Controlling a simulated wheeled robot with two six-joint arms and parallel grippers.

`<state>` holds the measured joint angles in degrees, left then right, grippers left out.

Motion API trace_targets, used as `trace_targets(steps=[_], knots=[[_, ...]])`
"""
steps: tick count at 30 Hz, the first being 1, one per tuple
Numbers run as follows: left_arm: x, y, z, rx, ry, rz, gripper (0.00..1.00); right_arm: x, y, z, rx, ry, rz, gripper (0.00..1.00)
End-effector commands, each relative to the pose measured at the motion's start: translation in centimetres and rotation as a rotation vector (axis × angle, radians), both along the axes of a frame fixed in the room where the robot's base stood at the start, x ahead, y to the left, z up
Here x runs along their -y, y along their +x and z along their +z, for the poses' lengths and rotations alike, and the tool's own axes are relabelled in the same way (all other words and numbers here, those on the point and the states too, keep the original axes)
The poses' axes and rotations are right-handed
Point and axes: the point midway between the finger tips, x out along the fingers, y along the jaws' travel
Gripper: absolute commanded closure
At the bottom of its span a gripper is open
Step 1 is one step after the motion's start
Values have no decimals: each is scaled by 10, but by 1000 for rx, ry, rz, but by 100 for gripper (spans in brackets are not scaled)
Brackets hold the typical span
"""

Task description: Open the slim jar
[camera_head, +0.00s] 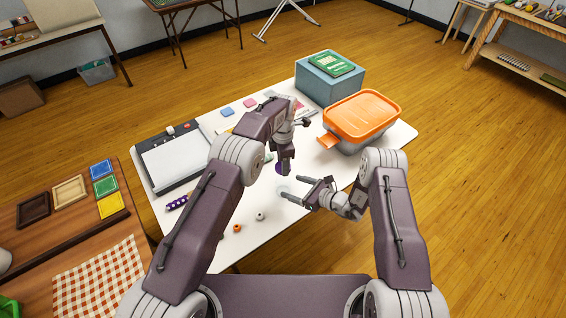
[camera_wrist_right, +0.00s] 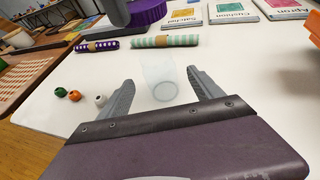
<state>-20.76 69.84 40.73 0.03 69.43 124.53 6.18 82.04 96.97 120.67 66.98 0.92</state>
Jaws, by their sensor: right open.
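The slim jar (camera_head: 283,187) is a faint, see-through cylinder standing on the white table, with no lid visible on it. In the right wrist view the jar (camera_wrist_right: 160,80) is between the two spread fingers, with a gap on each side. My right gripper (camera_head: 308,191) is open beside it. My left gripper (camera_head: 285,166) points down just behind the jar, at a purple ribbed lid (camera_wrist_right: 150,12), and appears shut on it. In the head view the lid (camera_head: 279,168) is mostly hidden by the gripper.
Patterned rolls (camera_wrist_right: 165,41) lie behind the jar. Orange, green and white beads (camera_wrist_right: 74,95) lie at left. An orange-lidded box (camera_head: 362,113) and a blue box (camera_head: 330,85) stand at the back right.

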Motion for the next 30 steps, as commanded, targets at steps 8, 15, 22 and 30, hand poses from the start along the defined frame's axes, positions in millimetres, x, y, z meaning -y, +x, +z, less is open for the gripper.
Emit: trace_targets(steps=[8,15,22,30], knots=[[1,-1,-1,1,1,0,98,41,-30,21,1,2,-2,25],[0,0,-2,0,0,-6,98,45,-35,24,-1,1,1,25],[4,4,-5,4,-4,-64,98,34,-79,2,-98,-68,168,25],[44,55,-25,1,0,-131,98,81,-130,-2,-175,-225,651,25]])
